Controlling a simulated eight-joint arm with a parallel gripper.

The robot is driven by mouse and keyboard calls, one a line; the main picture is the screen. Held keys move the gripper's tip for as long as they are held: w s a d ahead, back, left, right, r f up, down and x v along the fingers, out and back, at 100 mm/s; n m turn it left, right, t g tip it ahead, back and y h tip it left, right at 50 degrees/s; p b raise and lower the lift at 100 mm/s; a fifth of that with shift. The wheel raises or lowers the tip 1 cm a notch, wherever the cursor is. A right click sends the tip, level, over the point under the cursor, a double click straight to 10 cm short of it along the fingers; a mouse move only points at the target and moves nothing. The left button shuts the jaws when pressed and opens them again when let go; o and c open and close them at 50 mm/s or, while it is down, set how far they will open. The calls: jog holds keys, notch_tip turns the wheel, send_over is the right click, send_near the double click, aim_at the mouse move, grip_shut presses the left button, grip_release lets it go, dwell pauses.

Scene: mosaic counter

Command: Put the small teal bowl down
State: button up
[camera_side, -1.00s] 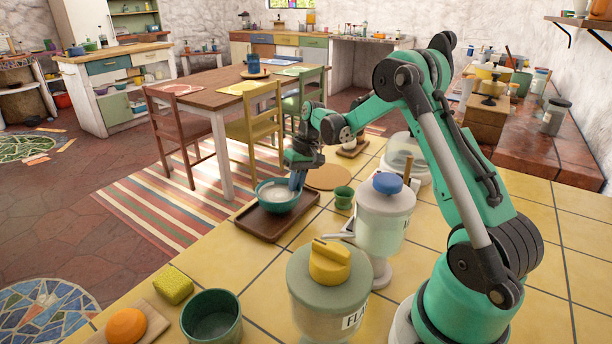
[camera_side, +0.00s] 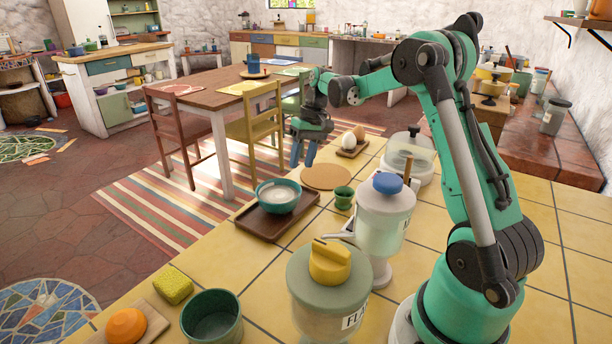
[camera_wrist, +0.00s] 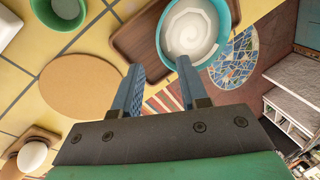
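The small teal bowl (camera_side: 279,197) with white contents stands upright on a brown wooden tray (camera_side: 262,226) on the yellow tiled counter. In the wrist view the bowl (camera_wrist: 226,12) is at the top, over the tray (camera_wrist: 130,42), beyond my fingertips. My gripper (camera_side: 303,160) is above the counter, up and to the right of the bowl and apart from it. Its two blue fingers are spread with nothing between them, which also shows in the wrist view (camera_wrist: 158,78).
A round cork mat (camera_side: 326,177) and a small green cup (camera_side: 344,197) lie right of the tray. Eggs on a small board (camera_side: 352,148) stand behind. Lidded jars (camera_side: 384,222) (camera_side: 330,283) stand nearer the camera. The counter's edge runs along the tray's left side.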

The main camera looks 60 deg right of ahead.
jog(key=w+v, duration=0.1)
jog(key=v, duration=0.4)
jog(key=s+a+r+n+t+h, duration=0.2)
jog(key=s+a+r, duration=0.1)
jog(key=a, duration=0.8)
jog(key=s+a+f+n+t+h, duration=0.1)
jog(key=s+a+f+n+t, duration=0.1)
jog(key=s+a, duration=0.5)
jog(key=shift+a+f+n+t, duration=0.3)
jog(key=shift+a+f+t, duration=0.25)
jog(key=shift+a+t, duration=0.6)
jog(key=shift+o, duration=0.2)
jog(key=shift+s+a, duration=0.1)
jog(key=shift+s, duration=0.05)
